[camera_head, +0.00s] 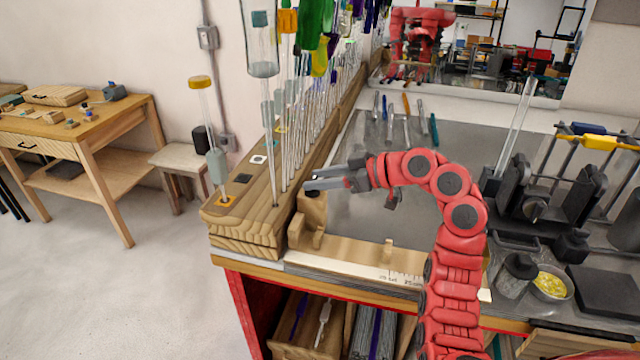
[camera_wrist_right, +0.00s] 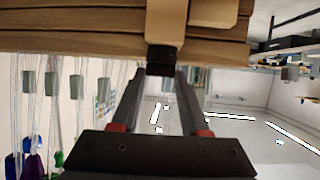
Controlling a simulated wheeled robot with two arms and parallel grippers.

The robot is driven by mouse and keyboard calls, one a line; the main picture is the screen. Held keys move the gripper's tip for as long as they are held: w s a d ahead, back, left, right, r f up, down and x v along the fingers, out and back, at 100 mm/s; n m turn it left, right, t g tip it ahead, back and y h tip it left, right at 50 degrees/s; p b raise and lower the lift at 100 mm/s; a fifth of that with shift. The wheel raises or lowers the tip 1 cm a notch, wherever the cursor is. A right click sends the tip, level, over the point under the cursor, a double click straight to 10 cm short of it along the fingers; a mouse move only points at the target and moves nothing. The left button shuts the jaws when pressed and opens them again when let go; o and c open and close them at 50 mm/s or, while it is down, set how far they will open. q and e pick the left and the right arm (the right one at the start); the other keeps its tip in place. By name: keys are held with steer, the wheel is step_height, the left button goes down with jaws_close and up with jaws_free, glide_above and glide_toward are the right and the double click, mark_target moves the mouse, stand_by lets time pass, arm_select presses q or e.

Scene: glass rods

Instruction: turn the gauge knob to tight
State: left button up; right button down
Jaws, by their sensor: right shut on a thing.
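The gauge is a pale wooden piece (camera_head: 345,250) at the front left of the bench, with upright blocks and a light strip carrying small dark marks too small to read. Its dark knob (camera_head: 313,194) sits at the left end, partly hidden by my gripper. My right gripper (camera_head: 312,184) reaches in from the right at the knob and is shut on it. In the right wrist view the black knob (camera_wrist_right: 161,56) is between the fingertips (camera_wrist_right: 158,72), against a tan wooden block (camera_wrist_right: 166,22). Which way the knob is turned cannot be told. My left gripper is not in view.
A wooden rack (camera_head: 245,235) with tall glass rods and coloured tools stands close left of the gripper. A grey mat (camera_head: 385,195) is mostly clear behind my arm. A black fixture (camera_head: 540,190), a jar (camera_head: 515,275) and a yellow-filled bowl (camera_head: 551,285) stand right.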

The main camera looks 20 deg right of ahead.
steer(key=shift+f, duration=0.2)
steer(key=shift+c, duration=2)
jaws_free()
steer(key=shift+r, duration=0.1)
steer(key=shift+s+d+r, duration=0.15)
steer(key=shift+d, duration=0.05)
steer(key=p+v, duration=0.2)
steer(key=v, duration=1.4)
steer(key=shift+s+d+r, duration=0.2)
steer(key=shift+d, duration=0.1)
steer(key=shift+c, duration=0.3)
